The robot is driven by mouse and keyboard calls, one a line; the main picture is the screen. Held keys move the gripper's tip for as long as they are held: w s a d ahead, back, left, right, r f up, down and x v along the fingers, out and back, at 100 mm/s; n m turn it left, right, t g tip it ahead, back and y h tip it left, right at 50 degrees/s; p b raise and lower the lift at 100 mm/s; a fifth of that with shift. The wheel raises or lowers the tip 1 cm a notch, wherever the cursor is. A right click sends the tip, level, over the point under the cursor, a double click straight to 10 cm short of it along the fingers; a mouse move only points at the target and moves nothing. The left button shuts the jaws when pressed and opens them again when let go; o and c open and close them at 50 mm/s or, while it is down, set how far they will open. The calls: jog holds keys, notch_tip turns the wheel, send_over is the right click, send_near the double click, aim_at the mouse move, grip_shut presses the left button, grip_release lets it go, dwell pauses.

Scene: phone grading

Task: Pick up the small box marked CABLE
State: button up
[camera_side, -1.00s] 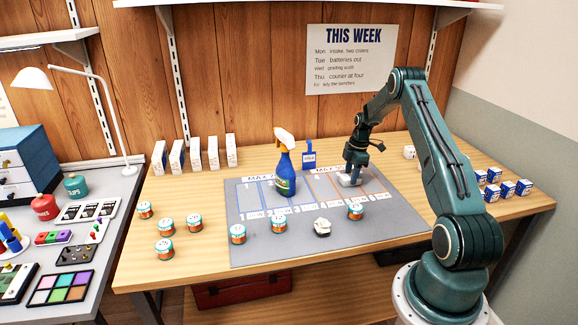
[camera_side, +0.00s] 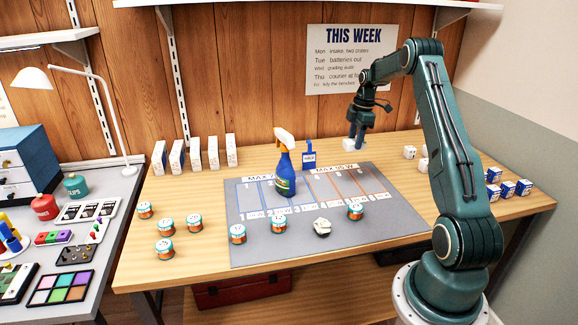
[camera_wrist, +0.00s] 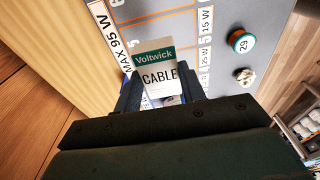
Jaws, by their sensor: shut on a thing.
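The small white box marked CABLE (camera_wrist: 158,77), with a green Voltwick band, is between my gripper's two dark fingers in the wrist view. My gripper (camera_wrist: 160,92) is shut on it. In the side view, my gripper (camera_side: 356,138) is raised behind the grey mat (camera_side: 250,243). The pale box (camera_side: 354,147) shows at its fingertips, apart from the mat. Its underside and far sides are hidden.
A blue spray bottle (camera_side: 285,180) stands on the mat, left of my gripper. A small blue holder (camera_side: 309,157) stands behind the mat. Several round tins, a crumpled white piece (camera_side: 322,227) and small white cubes (camera_side: 409,152) stand about. The mat's right half is mostly clear.

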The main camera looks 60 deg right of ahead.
notch_tip(320, 180, up, 6)
jog(key=shift+f, duration=0.1)
dwell(0.8)
